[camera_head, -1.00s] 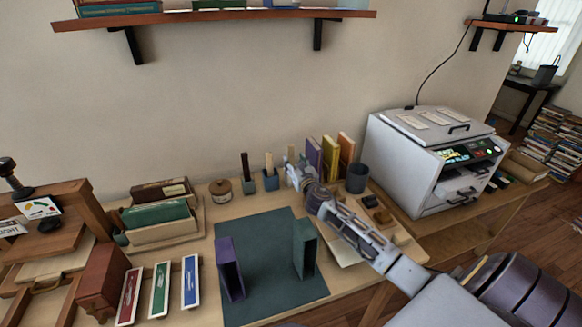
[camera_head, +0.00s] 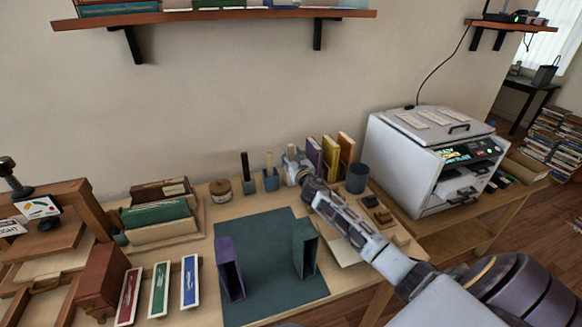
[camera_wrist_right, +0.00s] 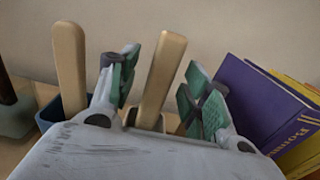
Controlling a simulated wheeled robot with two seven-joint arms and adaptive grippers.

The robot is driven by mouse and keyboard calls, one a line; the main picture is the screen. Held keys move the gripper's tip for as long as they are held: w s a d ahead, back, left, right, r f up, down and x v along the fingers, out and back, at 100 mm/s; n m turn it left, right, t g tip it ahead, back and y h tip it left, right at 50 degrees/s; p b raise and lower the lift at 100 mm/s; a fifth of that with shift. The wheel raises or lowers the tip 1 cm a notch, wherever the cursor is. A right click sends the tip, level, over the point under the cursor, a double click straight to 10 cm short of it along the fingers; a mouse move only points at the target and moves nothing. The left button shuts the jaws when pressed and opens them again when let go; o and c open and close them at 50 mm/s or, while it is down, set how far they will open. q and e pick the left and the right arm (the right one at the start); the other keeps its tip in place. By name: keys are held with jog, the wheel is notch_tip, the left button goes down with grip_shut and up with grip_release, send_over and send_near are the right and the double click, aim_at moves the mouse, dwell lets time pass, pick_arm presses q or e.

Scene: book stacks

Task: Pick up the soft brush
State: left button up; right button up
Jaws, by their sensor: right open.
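My right gripper (camera_head: 291,155) is at the back of the table, beside the upright books. In the right wrist view its two green-padded fingers (camera_wrist_right: 160,88) are open, one on each side of a pale wooden handle (camera_wrist_right: 162,78). The handle stands tilted slightly right in a holder whose rim shows low between the fingers. A second pale handle (camera_wrist_right: 70,70) stands in a blue holder (camera_wrist_right: 52,112) left of the fingers; it also shows in the head view (camera_head: 268,162). No bristles show, so I cannot tell which handle is the soft brush. My left gripper is out of view.
Purple and yellow books (camera_wrist_right: 262,105) stand close right of the fingers. A dark handle (camera_head: 245,165) stands in a holder further left. A dark cup (camera_head: 357,178) and a white machine (camera_head: 432,160) are to the right. A green mat (camera_head: 265,285) holds two upright pieces.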

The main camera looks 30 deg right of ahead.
jog(key=shift+w+d, duration=0.1)
jog(key=shift+w, duration=0.4)
grip_shut()
dwell(0.3)
